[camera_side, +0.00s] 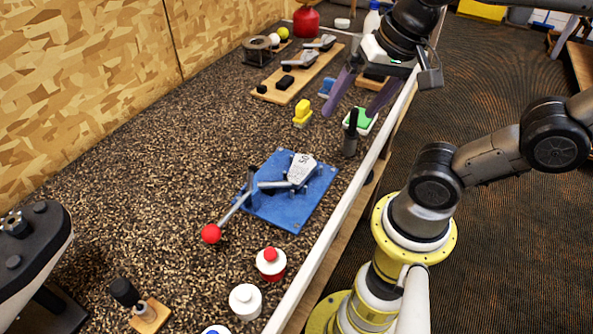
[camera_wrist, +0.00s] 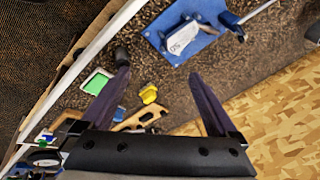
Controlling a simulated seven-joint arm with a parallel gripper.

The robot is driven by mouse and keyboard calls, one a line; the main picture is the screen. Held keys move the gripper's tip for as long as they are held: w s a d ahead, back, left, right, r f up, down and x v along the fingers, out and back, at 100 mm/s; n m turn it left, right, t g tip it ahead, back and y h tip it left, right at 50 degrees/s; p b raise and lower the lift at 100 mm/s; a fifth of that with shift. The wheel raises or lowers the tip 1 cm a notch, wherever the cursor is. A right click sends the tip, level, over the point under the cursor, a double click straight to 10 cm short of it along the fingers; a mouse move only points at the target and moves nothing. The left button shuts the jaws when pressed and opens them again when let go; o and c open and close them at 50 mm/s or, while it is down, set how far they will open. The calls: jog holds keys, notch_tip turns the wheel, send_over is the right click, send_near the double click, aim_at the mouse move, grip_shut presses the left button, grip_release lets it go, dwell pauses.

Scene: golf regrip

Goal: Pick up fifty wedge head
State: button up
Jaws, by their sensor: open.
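The fifty wedge head (camera_side: 301,170) is a grey metal club head with "50" marked on its face. It lies on a blue plate (camera_side: 312,198) with a clamp whose lever ends in a red ball (camera_side: 211,233). The wedge head also shows near the top of the wrist view (camera_wrist: 181,42). My gripper (camera_side: 349,113) is open, its two dark fingers wide apart with nothing between them. It is above the bench, farther back than the blue plate. The fingers (camera_wrist: 158,72) point toward the plate in the wrist view.
A yellow object (camera_side: 302,113), a green-and-white tray (camera_side: 360,121) and an upright black-handled tool (camera_side: 351,133) stand between gripper and plate. Behind, a wooden board (camera_side: 297,77) carries more club heads. Red-and-white (camera_side: 270,263) and white (camera_side: 245,300) containers stand in front.

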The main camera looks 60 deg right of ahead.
aim_at(302, 164)
jog(key=w+a+r+m+g, duration=0.1)
jog(key=w+a+m+g, duration=0.3)
jog(key=w+m, duration=0.45)
jog(key=shift+m, duration=0.25)
jog(key=f, duration=0.9)
jog(key=s+f, duration=0.1)
jog(key=f, duration=0.3)
jog(key=shift+f, duration=0.35)
jog(key=c, duration=1.4)
jog(key=shift+c, duration=0.2)
jog(key=shift+r, duration=0.15)
